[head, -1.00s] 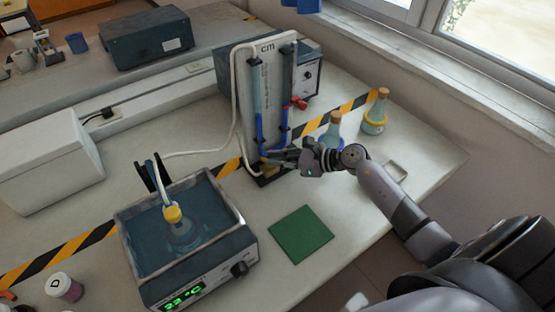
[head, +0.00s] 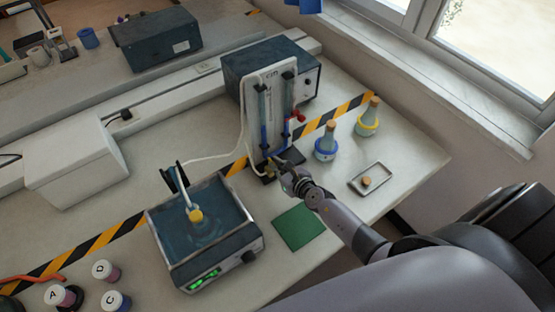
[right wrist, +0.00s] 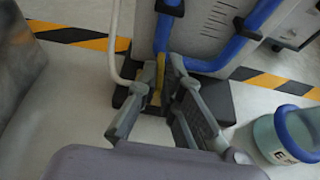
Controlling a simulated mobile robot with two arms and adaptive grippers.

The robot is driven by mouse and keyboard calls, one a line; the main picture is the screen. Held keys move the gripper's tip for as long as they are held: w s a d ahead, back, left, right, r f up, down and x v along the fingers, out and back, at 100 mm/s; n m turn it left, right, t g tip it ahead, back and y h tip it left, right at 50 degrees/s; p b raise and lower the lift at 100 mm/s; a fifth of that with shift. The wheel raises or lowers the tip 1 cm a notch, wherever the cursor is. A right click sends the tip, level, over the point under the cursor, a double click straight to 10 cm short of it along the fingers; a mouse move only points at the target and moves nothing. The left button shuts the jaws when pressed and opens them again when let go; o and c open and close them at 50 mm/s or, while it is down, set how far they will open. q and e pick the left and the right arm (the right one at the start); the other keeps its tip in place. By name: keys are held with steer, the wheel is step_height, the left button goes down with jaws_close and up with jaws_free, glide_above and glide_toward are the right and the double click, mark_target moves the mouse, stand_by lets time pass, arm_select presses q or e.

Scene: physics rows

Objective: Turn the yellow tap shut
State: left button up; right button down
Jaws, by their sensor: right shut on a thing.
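The yellow tap (right wrist: 160,73) is low at the front of the upright tube board (right wrist: 208,30), by the foot of the blue tubing. In the head view the board (head: 273,105) stands behind my right gripper (head: 280,165), whose fingers are at the board's base. In the right wrist view my right gripper (right wrist: 158,88) has its fingertips on either side of the tap's yellow handle, shut on it. The fingers hide part of the tap, and its exact angle is hard to read. My left gripper is not in view.
A small tray (head: 383,178) lies near the right edge. A green mat (head: 299,228) and a water bath (head: 183,262) are in front. A red tap (head: 298,116) is higher up.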

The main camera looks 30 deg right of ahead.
stand_by(0.5)
steer(key=c, duration=2)
jaws_free()
steer(key=shift+f, duration=0.1)
steer(key=shift+w, duration=0.1)
steer(key=v, duration=1.2)
steer(key=shift+a, duration=0.1)
